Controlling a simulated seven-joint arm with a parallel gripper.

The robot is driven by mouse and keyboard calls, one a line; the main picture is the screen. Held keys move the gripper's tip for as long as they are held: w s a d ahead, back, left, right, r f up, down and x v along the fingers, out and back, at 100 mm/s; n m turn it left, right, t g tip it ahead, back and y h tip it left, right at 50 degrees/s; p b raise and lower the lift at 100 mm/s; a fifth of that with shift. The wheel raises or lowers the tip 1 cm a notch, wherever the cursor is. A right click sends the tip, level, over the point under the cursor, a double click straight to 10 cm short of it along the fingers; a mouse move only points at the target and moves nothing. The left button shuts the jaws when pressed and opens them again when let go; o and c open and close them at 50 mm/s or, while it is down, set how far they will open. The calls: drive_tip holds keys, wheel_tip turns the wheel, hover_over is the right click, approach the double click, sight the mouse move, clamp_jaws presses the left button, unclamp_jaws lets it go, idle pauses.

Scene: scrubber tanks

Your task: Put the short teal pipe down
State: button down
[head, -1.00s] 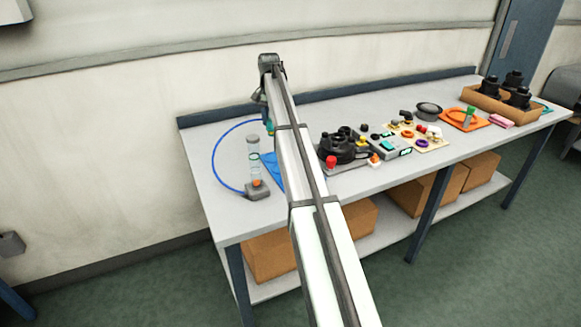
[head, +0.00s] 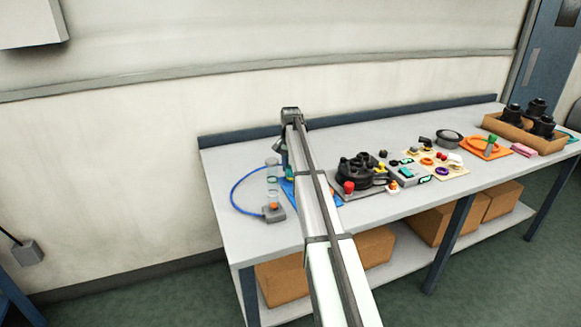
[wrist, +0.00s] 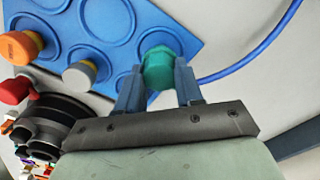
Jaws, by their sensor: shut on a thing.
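The short teal pipe (wrist: 158,66) is between the two fingers of my gripper (wrist: 157,82) in the wrist view. My gripper is shut on it. The pipe is seen end-on over the edge of a blue tray (wrist: 205,25) with round recesses. I cannot tell whether it touches the tray. In the head view my arm hides most of the blue tray (head: 287,188), and my gripper (head: 285,163) is low over the bench at its left end.
An orange-topped piece (wrist: 20,46) and a yellow-and-grey piece (wrist: 79,74) stand on the tray. A clear tube on a grey base (head: 273,213) with a blue hose (head: 236,190) stands left of my arm. A black pump-like unit (head: 358,172) stands to the right.

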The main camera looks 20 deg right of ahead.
sight(290, 167)
drive_tip(key=shift+f, duration=0.15)
drive_tip(key=c, duration=0.7)
unclamp_jaws()
drive_tip(key=shift+c, duration=0.2)
wheel_tip(290, 167, up, 12)
